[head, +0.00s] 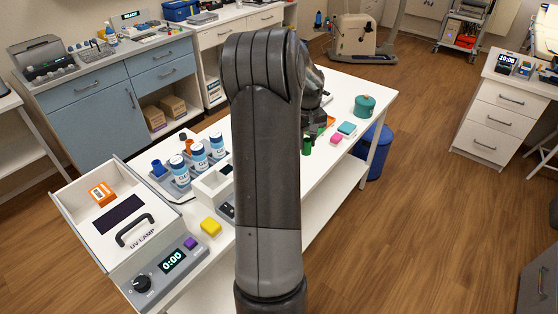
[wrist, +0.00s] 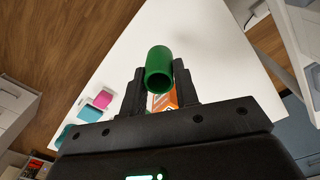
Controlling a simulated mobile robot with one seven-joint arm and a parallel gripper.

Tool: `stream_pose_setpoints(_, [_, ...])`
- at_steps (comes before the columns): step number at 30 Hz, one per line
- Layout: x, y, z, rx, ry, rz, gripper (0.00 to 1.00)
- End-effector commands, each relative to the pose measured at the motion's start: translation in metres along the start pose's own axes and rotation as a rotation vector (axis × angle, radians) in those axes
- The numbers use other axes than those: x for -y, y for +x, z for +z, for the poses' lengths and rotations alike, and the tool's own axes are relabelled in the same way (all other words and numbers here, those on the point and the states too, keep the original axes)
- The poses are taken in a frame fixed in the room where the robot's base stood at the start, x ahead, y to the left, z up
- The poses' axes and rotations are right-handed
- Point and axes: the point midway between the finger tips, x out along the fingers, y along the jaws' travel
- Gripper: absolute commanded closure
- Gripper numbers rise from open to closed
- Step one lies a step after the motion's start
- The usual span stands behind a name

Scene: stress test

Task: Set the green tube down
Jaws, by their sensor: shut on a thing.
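The green tube (wrist: 158,62) is clamped between the two black fingers of my gripper (wrist: 159,84) in the wrist view. Its open, hollow end faces the wrist camera. In the head view the green tube (head: 307,146) shows just right of my arm, over the white table (head: 350,92). My arm hides most of the gripper there. I cannot tell whether the tube touches the table top.
An orange-and-white item (wrist: 164,101) shows behind the tube between my fingers. Pink (head: 336,139) and teal (head: 347,128) blocks and a teal round pot (head: 365,106) stand to the right. Labelled bottles (head: 198,156) and a UV lamp box (head: 122,222) are left of my arm.

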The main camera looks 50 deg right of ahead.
Motion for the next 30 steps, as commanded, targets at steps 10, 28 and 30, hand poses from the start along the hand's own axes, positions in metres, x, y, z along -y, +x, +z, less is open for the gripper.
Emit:
stream_pose_setpoints(10, [0.054,0.045,-0.057,0.003,-0.004,0.000,0.94])
stream_pose_setpoints(28, [0.071,0.098,-0.075,0.001,-0.001,0.000,0.94])
stream_pose_setpoints(30, [0.071,0.099,-0.075,0.000,-0.001,0.000,0.94])
